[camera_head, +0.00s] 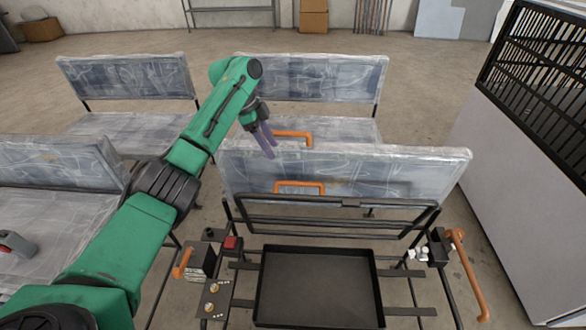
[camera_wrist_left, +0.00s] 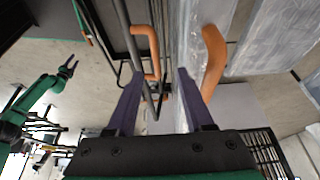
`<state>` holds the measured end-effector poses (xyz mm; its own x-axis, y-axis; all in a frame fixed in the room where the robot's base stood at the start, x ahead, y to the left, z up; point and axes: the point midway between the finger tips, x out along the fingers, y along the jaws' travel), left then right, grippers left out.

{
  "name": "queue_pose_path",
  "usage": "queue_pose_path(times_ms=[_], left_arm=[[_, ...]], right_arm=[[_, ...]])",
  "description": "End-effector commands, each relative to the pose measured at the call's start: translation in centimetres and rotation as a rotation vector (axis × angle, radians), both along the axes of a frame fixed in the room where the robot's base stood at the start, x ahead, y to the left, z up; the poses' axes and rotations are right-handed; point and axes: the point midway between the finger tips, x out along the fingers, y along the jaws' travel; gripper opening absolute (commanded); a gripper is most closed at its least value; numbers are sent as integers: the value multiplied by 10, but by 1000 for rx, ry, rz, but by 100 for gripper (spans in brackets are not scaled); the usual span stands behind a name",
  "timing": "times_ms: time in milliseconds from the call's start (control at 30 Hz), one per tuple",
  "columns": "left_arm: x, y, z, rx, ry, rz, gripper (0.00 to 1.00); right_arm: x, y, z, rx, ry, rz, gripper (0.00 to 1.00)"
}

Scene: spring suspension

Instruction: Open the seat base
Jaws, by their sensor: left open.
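The near seat (camera_head: 420,172) is wrapped in clear plastic and stands upright behind a black tube frame (camera_head: 330,217). One orange handle (camera_head: 299,186) is on its near side, and another orange handle (camera_head: 293,134) shows at its top edge. My left gripper (camera_head: 270,143) is open and empty at the left end of the upper handle. In the left wrist view, one orange handle (camera_wrist_left: 212,60) is close by the right finger, and the other handle (camera_wrist_left: 147,50) lies ahead to the left. Contact cannot be told. My right gripper (camera_wrist_left: 68,67) shows small at left.
A black tray (camera_head: 318,288) sits in the near frame. Orange levers stand at left (camera_head: 182,263) and right (camera_head: 467,270). Other wrapped seats (camera_head: 128,77) are behind and at left. A grey cabinet with a black grille (camera_head: 540,60) is at right.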

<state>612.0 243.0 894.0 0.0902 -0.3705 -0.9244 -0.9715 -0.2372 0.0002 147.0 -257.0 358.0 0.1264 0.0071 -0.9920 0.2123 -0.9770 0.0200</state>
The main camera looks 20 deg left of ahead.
Motion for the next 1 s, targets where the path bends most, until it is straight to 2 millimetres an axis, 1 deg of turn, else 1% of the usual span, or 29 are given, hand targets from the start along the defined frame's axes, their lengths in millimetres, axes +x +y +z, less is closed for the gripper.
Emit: queue_pose_path(times_ms=[167,200,267,367,500,600,867,967,1000], left_arm=[[3,-16,-38,0,4,-1,52],[3,-20,-48,1,4,-1,52],[5,-26,-64,0,4,-1,52],[8,-36,-89,0,5,0,52],[11,-46,-116,0,3,1,52],[12,-50,-124,1,1,1,52],[12,-51,-126,1,-1,2,52],[12,-51,-126,1,0,1,18],[12,-51,-126,1,0,1,2]], right_arm=[[-41,-3,0,-6,64,-2,50],[-48,-3,0,-6,76,-2,50],[-53,-4,-1,-8,85,-2,50],[-50,-4,-3,-8,79,-1,50],[-26,-3,-8,-5,41,0,50],[-19,-2,-8,-4,28,0,50],[-29,-3,-9,-4,44,0,50],[-31,-3,-9,-5,48,1,50],[-32,-3,-9,-5,49,1,50]])
